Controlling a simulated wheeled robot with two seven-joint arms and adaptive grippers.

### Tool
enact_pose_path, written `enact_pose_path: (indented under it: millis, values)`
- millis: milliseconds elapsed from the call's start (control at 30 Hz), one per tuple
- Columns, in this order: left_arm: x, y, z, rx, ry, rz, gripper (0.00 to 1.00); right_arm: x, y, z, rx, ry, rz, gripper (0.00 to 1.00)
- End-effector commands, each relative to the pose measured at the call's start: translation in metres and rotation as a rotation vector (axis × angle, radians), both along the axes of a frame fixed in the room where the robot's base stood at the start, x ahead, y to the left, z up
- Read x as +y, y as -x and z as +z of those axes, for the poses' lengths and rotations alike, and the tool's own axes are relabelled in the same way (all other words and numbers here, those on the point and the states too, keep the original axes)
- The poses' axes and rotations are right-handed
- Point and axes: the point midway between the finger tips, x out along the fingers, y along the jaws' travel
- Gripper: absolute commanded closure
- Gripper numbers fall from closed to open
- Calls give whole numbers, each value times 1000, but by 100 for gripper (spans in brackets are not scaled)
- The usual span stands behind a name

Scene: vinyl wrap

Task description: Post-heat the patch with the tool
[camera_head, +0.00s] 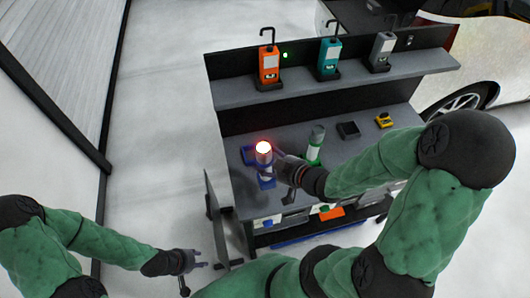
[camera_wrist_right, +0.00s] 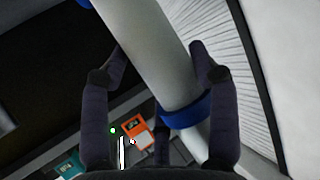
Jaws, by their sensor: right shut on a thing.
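The heat tool (camera_head: 264,160) is a pale cylinder with blue bands and a glowing red top, upright over the left end of the workbench. My right gripper (camera_head: 282,166) is shut around its body. In the right wrist view, the tool (camera_wrist_right: 150,50) passes between the two fingers of the gripper (camera_wrist_right: 160,58). I cannot tell whether its base touches the bench or a blue holder there. My left gripper (camera_head: 192,264) is open and empty, low at the left of the bench. I cannot make out the patch in either view.
A green-and-white cylinder (camera_head: 315,146), a dark tray (camera_head: 348,130) and a yellow item (camera_head: 384,120) stand on the bench (camera_head: 290,142). Orange (camera_head: 269,64), teal (camera_head: 329,57) and grey (camera_head: 381,50) devices stand on the upper shelf. A white car (camera_head: 490,60) is behind at right.

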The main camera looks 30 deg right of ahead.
Motion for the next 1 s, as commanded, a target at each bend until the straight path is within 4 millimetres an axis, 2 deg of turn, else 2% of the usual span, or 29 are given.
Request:
enact_pose_path:
  millis: [467, 700, 1000]
  values:
    - [0, 0, 10, 0, 0, 0, 60, 11, 44, 2, -1, -1, -4, 98]
    - [0, 0, 24, 0, 0, 0, 60, 16, 65, 2, 0, 0, -4, 98]
    - [0, 0, 26, 0, 0, 0, 60, 19, 71, 1, -2, 0, 0, 98]
